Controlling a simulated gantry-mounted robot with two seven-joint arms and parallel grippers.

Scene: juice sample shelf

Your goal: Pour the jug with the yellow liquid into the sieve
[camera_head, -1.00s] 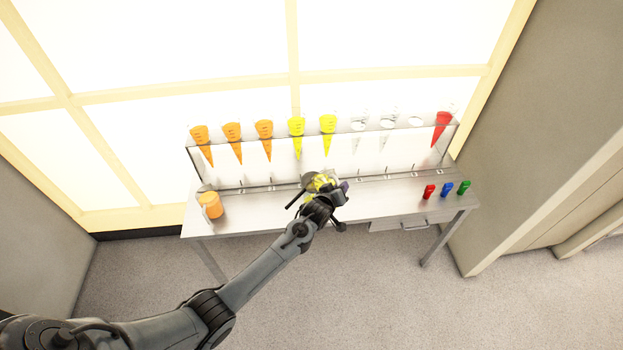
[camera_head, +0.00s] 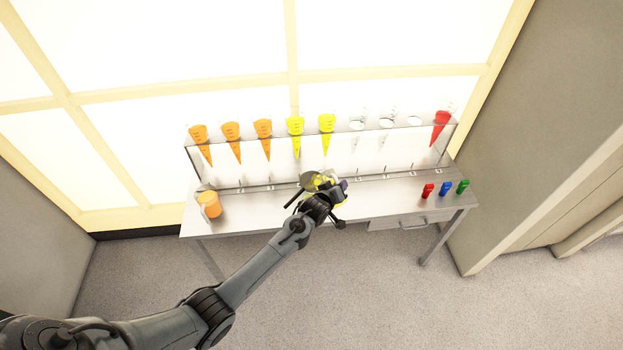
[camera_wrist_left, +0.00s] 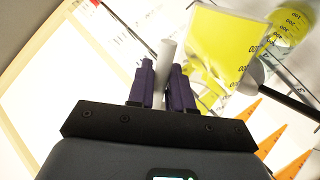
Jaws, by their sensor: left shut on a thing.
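The jug with yellow liquid (camera_wrist_left: 220,45) shows close up in the wrist view, with number marks on its wall. In the head view it (camera_head: 322,181) is mostly hidden by my wrist, above the table. My left gripper (camera_wrist_left: 165,85) has its purple fingers shut on the jug's pale handle; in the head view the gripper (camera_head: 339,189) is over the table's middle. The dark round sieve (camera_head: 307,180), with its black handle pointing lower left, is right beside the jug. Its handle (camera_wrist_left: 292,101) also shows in the wrist view. Whether liquid is flowing I cannot tell. My right gripper is not in view.
A clear rack (camera_head: 228,173) holds orange, yellow, clear and red cones (camera_head: 441,127) along the back. An orange jug (camera_head: 209,204) stands at the table's left. Red, blue (camera_head: 446,188) and green small items stand at the right. A clear vessel (camera_wrist_left: 286,28) with yellow is beyond the jug.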

